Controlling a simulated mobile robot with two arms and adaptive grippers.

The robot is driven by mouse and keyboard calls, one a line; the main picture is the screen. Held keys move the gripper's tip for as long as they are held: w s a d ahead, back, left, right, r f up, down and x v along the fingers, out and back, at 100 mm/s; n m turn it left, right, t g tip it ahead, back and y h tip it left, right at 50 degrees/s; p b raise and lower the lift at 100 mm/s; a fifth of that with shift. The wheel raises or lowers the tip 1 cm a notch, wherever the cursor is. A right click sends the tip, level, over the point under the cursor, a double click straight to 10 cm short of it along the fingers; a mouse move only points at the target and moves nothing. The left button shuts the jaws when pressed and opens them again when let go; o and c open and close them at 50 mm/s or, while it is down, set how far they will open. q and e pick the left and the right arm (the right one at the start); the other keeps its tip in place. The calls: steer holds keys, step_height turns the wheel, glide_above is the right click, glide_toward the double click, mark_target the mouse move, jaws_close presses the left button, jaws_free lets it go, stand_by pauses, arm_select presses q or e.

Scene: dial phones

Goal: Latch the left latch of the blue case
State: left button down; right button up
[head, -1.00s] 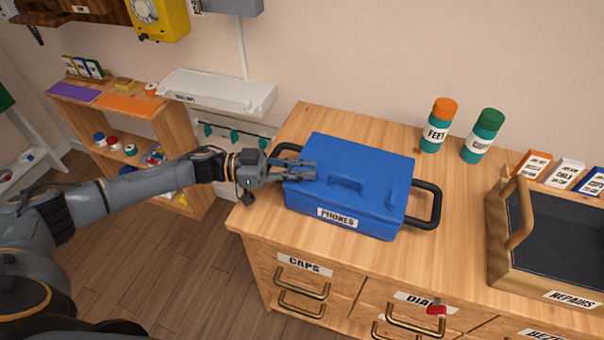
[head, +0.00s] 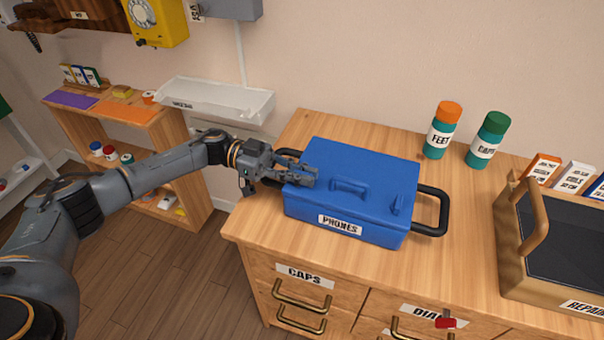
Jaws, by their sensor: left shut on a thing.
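The blue case (head: 350,215), labelled PHONES, stands on the wooden counter with its lid down. A small blue right latch (head: 397,205) shows at the right end of the lid. My left gripper (head: 308,177) reaches in from the left, over the black left handle, with its fingers at the left end of the lid. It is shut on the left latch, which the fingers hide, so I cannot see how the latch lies. My right gripper is out of view.
A wooden REPAIRS tray (head: 510,265) stands to the right on the counter. Behind it are a FEET bottle (head: 440,135) and a CAPS bottle (head: 488,145). Drawers with brass handles are below. The counter between case and tray is clear.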

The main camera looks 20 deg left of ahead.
arm_select(q)
steer(key=shift+d, duration=0.1)
steer(key=c, duration=1.4)
jaws_free()
steer(key=w+a, duration=0.1)
steer(key=a, duration=1.1)
